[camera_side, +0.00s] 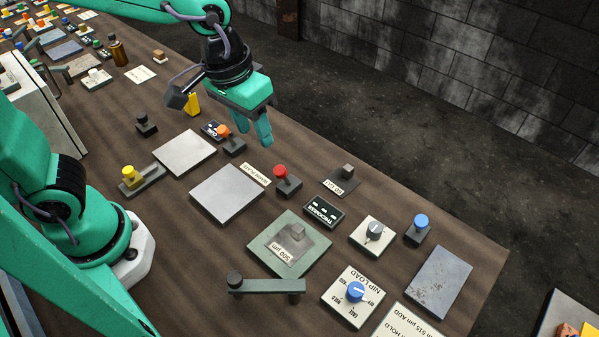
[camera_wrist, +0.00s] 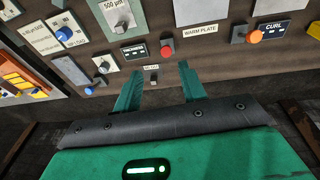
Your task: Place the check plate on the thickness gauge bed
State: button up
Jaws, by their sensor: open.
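A grey translucent plate marked "500 µm" with a small block-like grip (camera_side: 297,232), seemingly the check plate, lies flat on the square green-grey bed (camera_side: 261,247). The bed is beside the "THICKNESS" label (camera_side: 323,211). In the wrist view the plate (camera_wrist: 118,14) is at the top, partly cut off, on the bed (camera_wrist: 138,31). My gripper (camera_side: 253,133) is open and empty above the table, up and left of the bed in the side view. In the wrist view, a small dark pad with a grey block (camera_wrist: 153,73) appears between its fingers (camera_wrist: 159,72), apart from them.
A red button (camera_side: 281,172), an orange knob (camera_side: 223,131) and a blue button (camera_side: 421,221) stand up from the table. The nip load dial (camera_side: 355,292) and a grey-green lever (camera_side: 266,286) are near the bed. The warm plate (camera_side: 228,193) is bare.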

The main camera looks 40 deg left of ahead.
jog(key=s+a+r+t, duration=0.1)
jog(key=s+a+r, duration=0.1)
jog(key=a, duration=0.4)
jog(key=s+a+r+t+y, duration=0.1)
jog(key=s+a+r+t, duration=0.1)
jog(key=s+a, duration=0.2)
jog(key=a, duration=0.3)
jog(key=shift+s+a+r+t, duration=0.2)
jog(key=shift+s+a+t, duration=0.05)
jog(key=shift+a+t, duration=0.05)
